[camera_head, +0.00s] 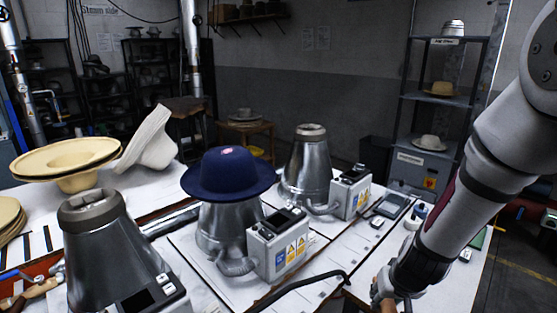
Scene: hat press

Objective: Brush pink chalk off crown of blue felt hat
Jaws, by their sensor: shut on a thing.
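The blue felt hat (228,178) sits brim down on a metal cone of the press in the middle of the table. A small pink chalk mark (226,149) shows on top of its crown. My gripper (388,300) is low at the bottom edge, right of the hat and well apart from it. It is shut on a brown wooden brush (383,286), of which only a small part shows. The fingertips and the rest of the brush are cut off or hidden.
Bare metal cones stand at front left (98,250) and behind the hat (308,165). A control box (278,243) with a hose stands right of the hat's cone. Pale hats (68,158) lie at the left.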

